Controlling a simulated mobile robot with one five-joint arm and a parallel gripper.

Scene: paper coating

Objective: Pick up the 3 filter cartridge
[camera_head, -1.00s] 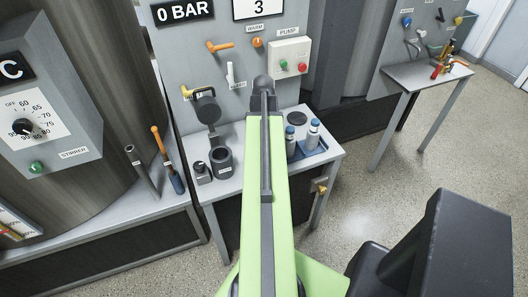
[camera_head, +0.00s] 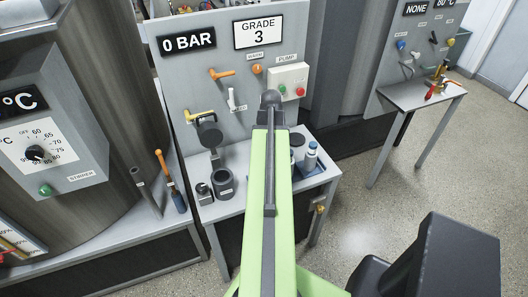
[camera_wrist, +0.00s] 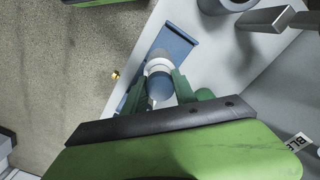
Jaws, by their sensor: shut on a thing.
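In the wrist view my gripper (camera_wrist: 160,88) has its green fingers shut on a filter cartridge (camera_wrist: 160,80) with a blue end and a white collar. A blue tray (camera_wrist: 182,42) shows behind the cartridge; I cannot tell if the cartridge still touches it. In the head view one white and blue cartridge (camera_head: 311,158) stands upright on the blue tray (camera_head: 318,172), to the right of my arm. My gripper and the held cartridge are hidden behind my arm there. No number is readable on either cartridge.
The grey table (camera_head: 232,207) also bears a dark open cup (camera_head: 222,183) and a small canister (camera_head: 204,193) to the left. The panel behind has an orange lever (camera_head: 222,74) and a pump box (camera_head: 288,82). A second table (camera_head: 415,95) stands at the far right.

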